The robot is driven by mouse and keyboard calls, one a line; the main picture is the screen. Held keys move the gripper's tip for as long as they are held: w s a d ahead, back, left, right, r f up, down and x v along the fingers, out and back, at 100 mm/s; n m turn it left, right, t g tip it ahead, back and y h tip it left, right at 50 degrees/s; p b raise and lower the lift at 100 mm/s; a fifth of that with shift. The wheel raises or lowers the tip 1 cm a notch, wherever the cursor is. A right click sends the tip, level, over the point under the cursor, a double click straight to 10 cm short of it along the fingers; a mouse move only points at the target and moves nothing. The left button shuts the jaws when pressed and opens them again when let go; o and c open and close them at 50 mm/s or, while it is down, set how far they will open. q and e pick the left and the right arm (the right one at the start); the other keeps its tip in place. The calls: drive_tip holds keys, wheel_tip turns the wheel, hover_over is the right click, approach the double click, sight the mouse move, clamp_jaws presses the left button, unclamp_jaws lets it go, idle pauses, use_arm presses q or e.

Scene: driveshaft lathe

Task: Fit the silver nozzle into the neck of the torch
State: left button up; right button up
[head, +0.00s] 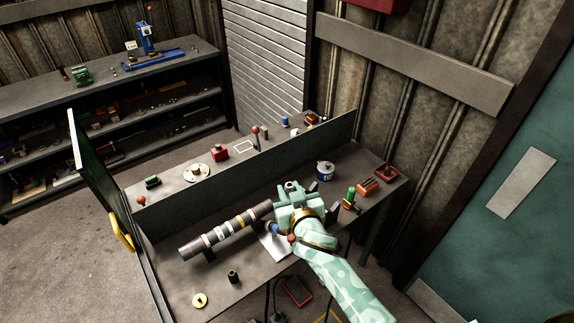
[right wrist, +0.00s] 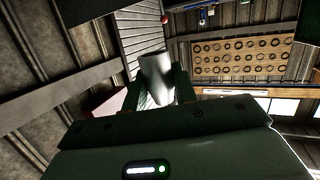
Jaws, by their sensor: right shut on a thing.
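My right gripper (head: 290,190) is above the right part of the bench, just beyond the right end of the banded shaft. In the right wrist view its fingers (right wrist: 158,85) are shut on a pale silver, tapered piece, the silver nozzle (right wrist: 155,75), which sticks out past the fingertips. In the head view the nozzle is hidden by the gripper. I cannot pick out the torch or its neck for sure; the gripper and arm cover part of the bench there. My left gripper is not in view.
A dark banded shaft (head: 225,230) lies across the bench (head: 200,284). A blue-and-white can (head: 325,171), a green-topped item (head: 350,196) and a red tray (head: 388,173) stand to the right. A low dark wall (head: 240,168) runs behind.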

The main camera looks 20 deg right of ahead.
drive_tip(key=shift+a+r+p, duration=0.15)
drive_tip(key=shift+a+p, duration=0.25)
drive_tip(key=shift+a, duration=0.25)
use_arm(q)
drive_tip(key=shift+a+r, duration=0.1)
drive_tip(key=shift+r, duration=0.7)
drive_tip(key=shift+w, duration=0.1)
use_arm(e)
drive_tip(key=shift+n+y, duration=0.3)
drive_tip(key=shift+y, duration=0.1)
wheel_tip(320, 180, down, 6)
drive_tip(key=b, duration=0.5)
drive_tip(key=shift+s+d, duration=0.1)
drive_tip(key=shift+d, duration=0.05)
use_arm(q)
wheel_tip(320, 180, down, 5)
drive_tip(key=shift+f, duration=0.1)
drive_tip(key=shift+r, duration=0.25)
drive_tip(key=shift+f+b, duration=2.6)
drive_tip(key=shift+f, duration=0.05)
use_arm(e)
drive_tip(key=shift+f, duration=2.9)
